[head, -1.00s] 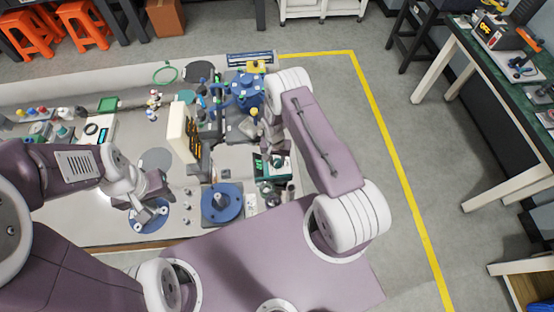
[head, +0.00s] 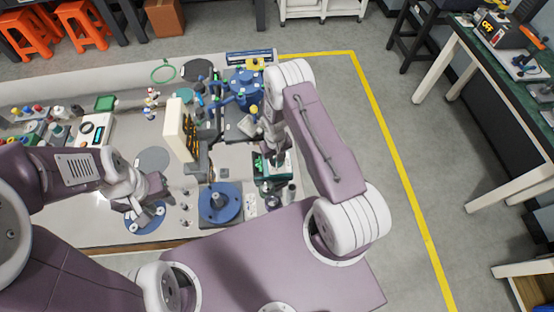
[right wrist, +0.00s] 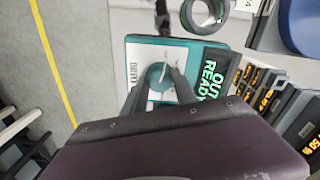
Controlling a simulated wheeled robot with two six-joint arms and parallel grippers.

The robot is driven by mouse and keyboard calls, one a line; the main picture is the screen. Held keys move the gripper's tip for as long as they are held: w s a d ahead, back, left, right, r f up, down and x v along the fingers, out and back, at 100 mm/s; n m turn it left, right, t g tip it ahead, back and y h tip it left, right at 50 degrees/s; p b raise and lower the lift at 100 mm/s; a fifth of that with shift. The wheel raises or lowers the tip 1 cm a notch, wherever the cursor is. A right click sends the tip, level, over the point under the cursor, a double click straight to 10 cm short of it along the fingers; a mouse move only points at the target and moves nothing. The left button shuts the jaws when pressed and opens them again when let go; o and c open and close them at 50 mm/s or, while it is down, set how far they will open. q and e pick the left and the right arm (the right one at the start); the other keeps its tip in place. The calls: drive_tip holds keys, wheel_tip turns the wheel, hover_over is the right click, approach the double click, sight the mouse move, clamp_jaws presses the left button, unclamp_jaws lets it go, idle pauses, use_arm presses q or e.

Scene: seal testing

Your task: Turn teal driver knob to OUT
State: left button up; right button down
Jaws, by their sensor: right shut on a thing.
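The teal driver (right wrist: 134,58) is a box with a white face, a round teal knob (right wrist: 158,76) and a dark display (right wrist: 212,72) that reads "OUT READY" in green. In the head view the driver (head: 258,170) is at the near right of the bench, partly hidden by my right arm. My right gripper (right wrist: 164,84) is shut on the knob, one finger on each side. A pale pointer mark shows on the knob. My left gripper (head: 150,196) hangs over a blue round plate (head: 147,222) at the near left, away from the driver; its finger opening is unclear.
A blue disc fixture (head: 220,203) stands left of the driver. A cream display unit (head: 180,130) with orange readouts is behind it. A dark ring (right wrist: 206,14) lies beside the driver. Blue apparatus (head: 245,88) fills the back right. Free floor lies right of the bench.

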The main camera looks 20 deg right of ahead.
drive_tip(key=shift+n, duration=0.6)
drive_tip(key=c, duration=1)
unclamp_jaws()
wheel_tip(320, 180, up, 9)
drive_tip(key=b, duration=0.1)
drive_tip(key=shift+a+b, duration=0.2)
drive_tip(key=shift+b, duration=0.1)
drive_tip(key=shift+s, duration=0.1)
